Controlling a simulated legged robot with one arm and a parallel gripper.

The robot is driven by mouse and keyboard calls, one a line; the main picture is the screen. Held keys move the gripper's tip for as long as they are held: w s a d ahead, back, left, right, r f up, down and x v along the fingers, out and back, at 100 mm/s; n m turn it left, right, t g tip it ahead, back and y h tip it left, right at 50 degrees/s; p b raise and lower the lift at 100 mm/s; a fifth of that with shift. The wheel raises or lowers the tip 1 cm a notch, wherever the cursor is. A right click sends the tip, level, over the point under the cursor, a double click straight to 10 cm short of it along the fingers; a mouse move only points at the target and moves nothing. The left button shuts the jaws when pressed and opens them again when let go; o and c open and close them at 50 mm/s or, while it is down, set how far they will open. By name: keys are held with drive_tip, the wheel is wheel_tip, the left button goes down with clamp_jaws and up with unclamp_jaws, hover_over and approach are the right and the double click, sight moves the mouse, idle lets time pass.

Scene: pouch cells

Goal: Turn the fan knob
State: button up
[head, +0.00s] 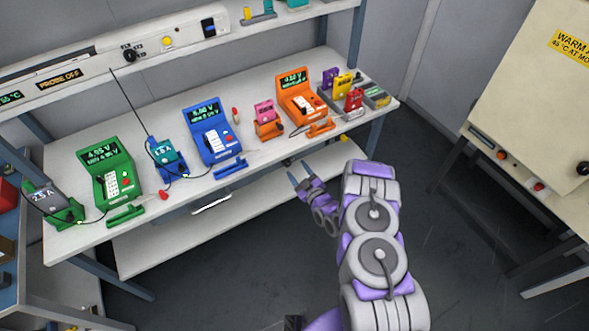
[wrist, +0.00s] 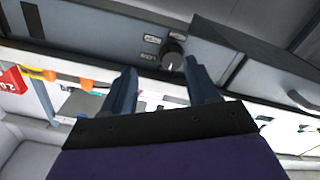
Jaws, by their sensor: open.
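A dark round knob (wrist: 172,55) with a pale pointer mark sits on the grey front panel in the wrist view, which looks upside down. Small white labels stand beside it, too blurred to read surely. My gripper (wrist: 160,68) is open and empty. Its two fingers point toward the panel, and the knob shows between their tips, nearer the right one. I cannot tell whether they touch it. In the head view my gripper (head: 299,174) is just in front of the bench's front edge.
A drawer with a handle (head: 212,203) lies left of my gripper under the white bench top (head: 75,240). Green, blue (head: 216,143) and orange (head: 300,100) testers stand on top. Another black knob (head: 129,55) is on the upper shelf.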

sight(288, 166)
drive_tip(key=a, duration=0.1)
drive_tip(key=w+a, duration=0.1)
drive_tip(key=a, duration=0.1)
drive_tip(key=w+a, duration=0.1)
drive_tip(key=shift+w+a+f+b, duration=0.1)
drive_tip(key=shift+a+f+b, duration=0.1)
drive_tip(key=shift+a+b, duration=0.1)
drive_tip(key=shift+a+r, duration=0.1)
drive_tip(key=shift+a, duration=0.05)
drive_tip(key=shift+w+d, duration=0.2)
drive_tip(key=shift+d, duration=0.75)
drive_tip(key=shift+d+r, duration=0.1)
drive_tip(key=shift+d, duration=0.05)
drive_tip(key=shift+c, duration=0.6)
drive_tip(key=shift+s, duration=0.1)
drive_tip(key=shift+c, duration=0.8)
drive_tip(key=shift+a, duration=0.7)
drive_tip(key=c, duration=0.4)
drive_tip(key=shift+c, duration=1)
drive_tip(key=shift+d+f, duration=0.2)
drive_tip(key=shift+c, duration=0.8)
